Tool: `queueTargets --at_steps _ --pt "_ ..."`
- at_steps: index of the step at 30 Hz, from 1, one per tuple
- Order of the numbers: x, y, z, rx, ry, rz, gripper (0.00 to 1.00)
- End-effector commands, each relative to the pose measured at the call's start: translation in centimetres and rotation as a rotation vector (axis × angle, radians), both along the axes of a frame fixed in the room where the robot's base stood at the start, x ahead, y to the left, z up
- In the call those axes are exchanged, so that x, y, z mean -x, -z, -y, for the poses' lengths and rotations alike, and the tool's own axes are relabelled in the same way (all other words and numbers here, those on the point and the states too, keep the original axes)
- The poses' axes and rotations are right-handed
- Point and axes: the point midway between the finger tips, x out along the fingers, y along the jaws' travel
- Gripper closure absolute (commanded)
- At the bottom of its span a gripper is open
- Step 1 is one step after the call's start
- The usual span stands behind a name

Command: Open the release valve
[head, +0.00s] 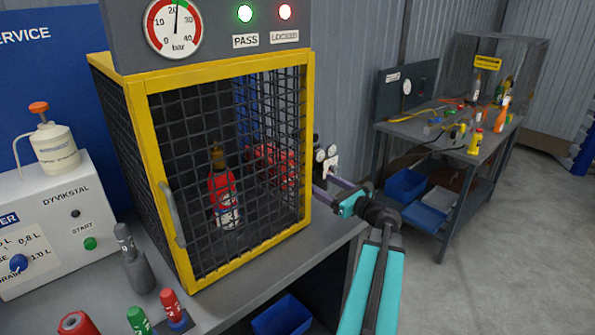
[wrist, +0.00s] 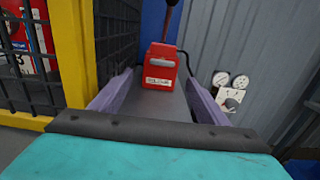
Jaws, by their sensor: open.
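No part in view carries a readable "release valve" label. In the wrist view a red box (wrist: 160,66) with a small white label, too blurred to read, and a dark lever rising from its top stands beyond my fingers. To its right is a group of round white dials with a dark knob or lever (wrist: 232,102) near the grey wall; these dials also show in the head view (head: 326,154), beside the cage's right side. My gripper (wrist: 160,80) is open and empty, its purple fingers pointing toward the red box. In the head view my gripper (head: 323,184) is just right of the cage.
A yellow-framed mesh cage (head: 169,243), closed, holds a red extinguisher (head: 222,190). Its post (wrist: 74,50) is close left of my gripper. A pressure gauge (head: 173,25) and a green PASS lamp (head: 245,13) are above. A cluttered workbench (head: 460,145) stands right; floor between is clear.

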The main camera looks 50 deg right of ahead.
Motion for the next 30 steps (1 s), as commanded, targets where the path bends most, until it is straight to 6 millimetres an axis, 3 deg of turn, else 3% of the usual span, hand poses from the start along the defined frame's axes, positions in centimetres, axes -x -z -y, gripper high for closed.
queueTargets --at_steps 11,30 --pt "-0.2 0.0 1.1 0.0 0.015 0.0 0.31" --pt "-8.6 -0.1 1.9 0.0 0.017 0.0 0.31"
